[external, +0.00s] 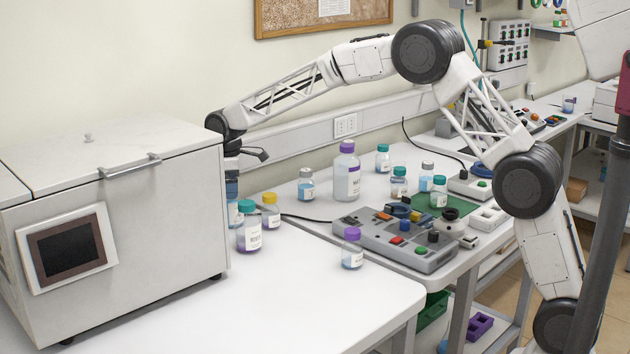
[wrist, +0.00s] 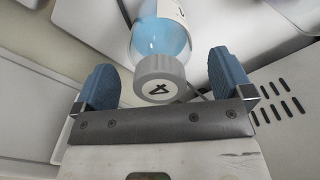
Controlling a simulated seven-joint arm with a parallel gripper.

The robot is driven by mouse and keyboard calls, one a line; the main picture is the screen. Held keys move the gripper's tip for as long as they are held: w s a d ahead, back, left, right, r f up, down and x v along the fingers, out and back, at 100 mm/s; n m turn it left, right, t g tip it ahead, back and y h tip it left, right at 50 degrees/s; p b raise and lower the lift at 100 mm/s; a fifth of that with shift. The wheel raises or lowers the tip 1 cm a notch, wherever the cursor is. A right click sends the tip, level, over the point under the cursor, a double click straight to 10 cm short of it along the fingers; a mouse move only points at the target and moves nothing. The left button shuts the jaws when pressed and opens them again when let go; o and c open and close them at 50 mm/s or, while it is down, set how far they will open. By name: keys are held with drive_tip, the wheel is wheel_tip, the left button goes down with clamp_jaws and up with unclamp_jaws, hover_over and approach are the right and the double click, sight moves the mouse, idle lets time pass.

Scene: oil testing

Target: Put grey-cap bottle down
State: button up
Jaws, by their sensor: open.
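In the wrist view, the grey-cap bottle (wrist: 158,80) shows a ribbed grey cap marked 4, blue liquid and a white label. Its cap is between the two blue fingers of my gripper (wrist: 163,78), with a gap on each side. In the external view, my gripper (external: 232,186) points down just beside the white box, partly hidden by it. A bottle with blue liquid (external: 235,214) shows partly below the fingers; its cap is hard to make out. Other grey-capped bottles stand farther back, one left (external: 306,187) and one right (external: 427,179).
The white box (external: 120,200) with a handle stands close on the left. A teal-cap bottle (external: 248,226) and a yellow-cap bottle (external: 271,212) stand close to my gripper. A purple-cap bottle (external: 352,248) and a grey control panel (external: 395,238) are to the right.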

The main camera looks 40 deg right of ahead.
wheel_tip(320, 180, up, 10)
idle(0.5)
idle(0.4)
idle(0.3)
drive_tip(key=shift+s+d+r, duration=0.15)
drive_tip(key=shift+s+r, duration=0.05)
drive_tip(key=s+d+r+m, duration=0.2)
drive_tip(key=s+d+r, duration=0.2)
drive_tip(key=s, duration=0.6)
drive_tip(key=s+d+r+m+t, duration=0.1)
drive_tip(key=s+d+r+m, duration=0.3)
drive_tip(key=s, duration=0.6)
drive_tip(key=s+d+r+n, duration=0.1)
drive_tip(key=s+d+r, duration=0.3)
drive_tip(key=s, duration=0.5)
drive_tip(key=s+d+f+m, duration=0.2)
drive_tip(key=s+d+f, duration=0.1)
drive_tip(key=s, duration=0.9)
drive_tip(key=s+d+f+m+t, duration=0.1)
drive_tip(key=s+f, duration=0.3)
drive_tip(key=s, duration=0.8)
drive_tip(key=s+d+f+m, duration=0.3)
drive_tip(key=s+d+f, duration=0.1)
drive_tip(key=s, duration=0.8)
drive_tip(key=shift+d+f+t, duration=0.15)
drive_tip(key=shift+d+t, duration=0.15)
